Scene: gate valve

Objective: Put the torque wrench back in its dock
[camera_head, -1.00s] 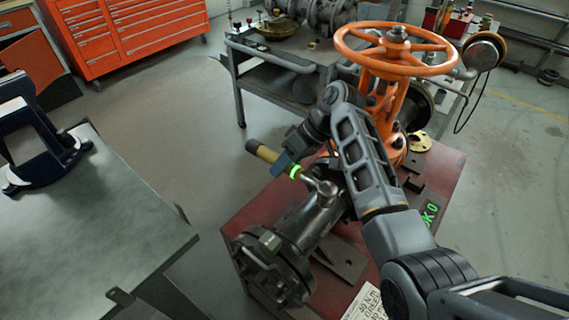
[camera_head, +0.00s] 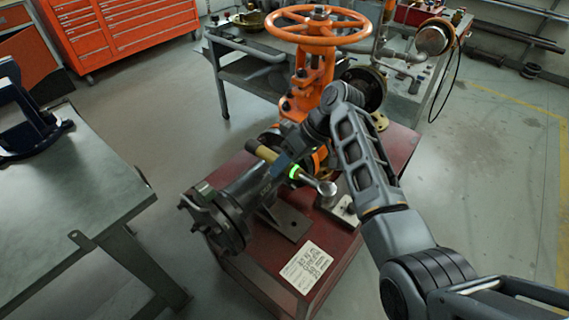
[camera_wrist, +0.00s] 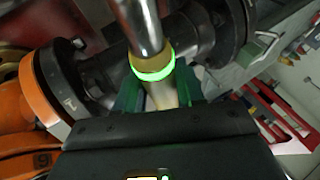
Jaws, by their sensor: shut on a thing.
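The torque wrench (camera_head: 266,153) has a tan handle with a dark end, a glowing green ring and a silver head. My gripper (camera_head: 284,163) is shut on its handle, and the wrench is tilted, head to the lower right, in front of the valve's pipe. In the wrist view the wrench (camera_wrist: 142,28) runs up from between the green fingers of my gripper (camera_wrist: 158,96), ring just beyond them. The orange gate valve (camera_head: 312,75) stands on a dark red pedestal (camera_head: 325,245). I cannot make out the dock for certain.
A grey workbench (camera_head: 85,175) is at left, with open floor between it and the pedestal. A cart (camera_head: 245,68) with parts stands behind the valve. Red tool drawers (camera_head: 135,25) are at the back left. A red rack-like object (camera_wrist: 275,115) shows at right in the wrist view.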

